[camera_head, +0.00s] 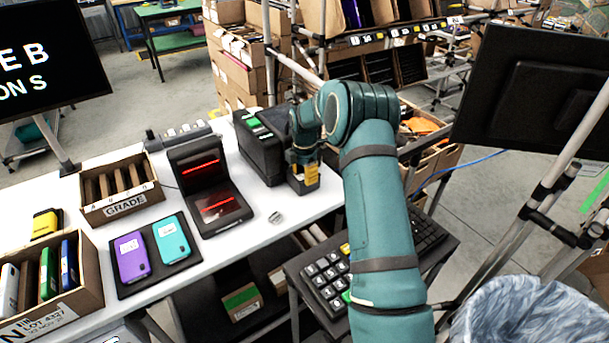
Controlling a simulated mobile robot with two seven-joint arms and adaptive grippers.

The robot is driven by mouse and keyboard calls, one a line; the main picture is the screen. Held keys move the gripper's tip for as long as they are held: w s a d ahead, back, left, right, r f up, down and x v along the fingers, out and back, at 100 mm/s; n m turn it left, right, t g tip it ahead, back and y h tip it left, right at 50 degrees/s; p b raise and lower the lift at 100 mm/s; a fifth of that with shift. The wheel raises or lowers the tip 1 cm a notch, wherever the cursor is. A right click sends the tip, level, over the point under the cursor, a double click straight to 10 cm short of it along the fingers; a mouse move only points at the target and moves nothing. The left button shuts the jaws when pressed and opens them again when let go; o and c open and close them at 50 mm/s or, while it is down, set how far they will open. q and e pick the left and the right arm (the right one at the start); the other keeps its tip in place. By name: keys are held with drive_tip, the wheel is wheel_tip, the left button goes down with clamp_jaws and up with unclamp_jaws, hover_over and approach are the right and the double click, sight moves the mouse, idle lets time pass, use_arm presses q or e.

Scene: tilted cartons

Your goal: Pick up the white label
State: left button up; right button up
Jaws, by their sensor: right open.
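A small whitish piece (275,217), which looks like the white label, lies on the white table (262,238) near its front edge. It is too small to make out any print. My right arm comes in from the lower right and bends over the table. My right gripper (303,183) points down beside the black printer-like box (258,148), to the right of and behind the label, apart from it. It is open; a yellow part shows at its fingers, and I see nothing held. My left gripper is not in view.
A black scanner stand with red lines (218,207) stands left of the label. A tray (152,255) with purple and teal phones and a carton marked GRADE (122,205) are further left. A keypad (325,280) sits lower, in front. Bare table surrounds the label.

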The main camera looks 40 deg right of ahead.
clamp_jaws()
idle(0.4)
